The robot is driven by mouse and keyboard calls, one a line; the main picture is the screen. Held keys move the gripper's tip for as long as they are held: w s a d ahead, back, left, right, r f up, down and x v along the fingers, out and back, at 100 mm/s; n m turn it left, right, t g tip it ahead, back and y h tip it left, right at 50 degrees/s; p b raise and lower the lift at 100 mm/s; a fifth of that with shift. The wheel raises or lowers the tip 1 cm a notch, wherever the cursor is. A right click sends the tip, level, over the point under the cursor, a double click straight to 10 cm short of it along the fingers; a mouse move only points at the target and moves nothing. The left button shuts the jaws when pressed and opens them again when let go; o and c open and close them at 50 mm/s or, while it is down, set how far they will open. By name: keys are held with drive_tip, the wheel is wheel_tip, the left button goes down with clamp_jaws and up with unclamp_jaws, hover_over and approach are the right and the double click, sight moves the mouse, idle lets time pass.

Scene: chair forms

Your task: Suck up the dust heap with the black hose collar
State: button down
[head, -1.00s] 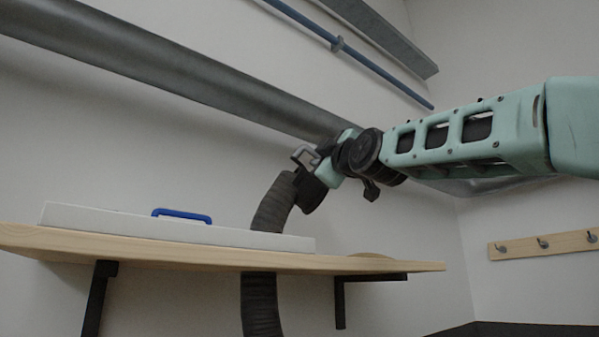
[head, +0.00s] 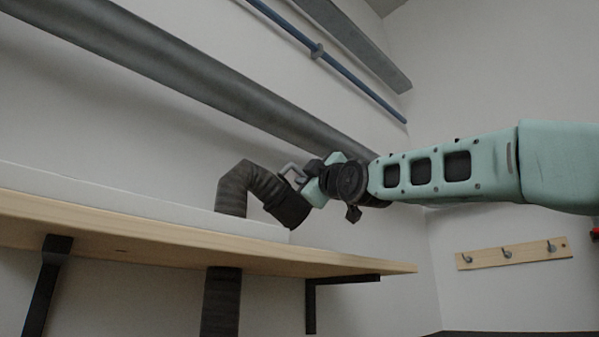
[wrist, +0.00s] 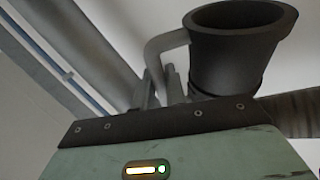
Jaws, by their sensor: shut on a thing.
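The black hose collar (head: 289,209) is at the end of the ribbed hose, close over the shelf edge in the head view, its mouth tilted down to the right. My gripper (head: 308,178) is shut on the collar's grey loop handle (head: 293,174). In the wrist view the collar (wrist: 232,60) stands large beyond my gripper (wrist: 165,92), with the handle (wrist: 163,45) at its left. The dust heap does not show now; the shelf top is seen almost edge-on from below.
The wooden shelf (head: 170,245) rests on black brackets, with a white slab (head: 120,205) on it. The grey hose (head: 222,300) also shows below the shelf. A thick grey pipe (head: 180,80) and thin blue pipe (head: 340,70) run above. A hook rail (head: 515,254) is on the right wall.

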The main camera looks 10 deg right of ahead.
drive_tip(key=shift+w+d+f+b, duration=0.15)
drive_tip(key=shift+w+d+f, duration=0.1)
drive_tip(key=shift+d+f, duration=0.4)
drive_tip(key=shift+w+d+f+b, duration=0.25)
drive_tip(key=shift+d+f, duration=0.2)
drive_tip(key=shift+f, duration=0.3)
drive_tip(key=shift+w+d+f+b, duration=0.1)
drive_tip(key=shift+w+d+f, duration=0.15)
drive_tip(key=shift+d+f, duration=0.4)
drive_tip(key=shift+a, duration=0.15)
idle(5.8)
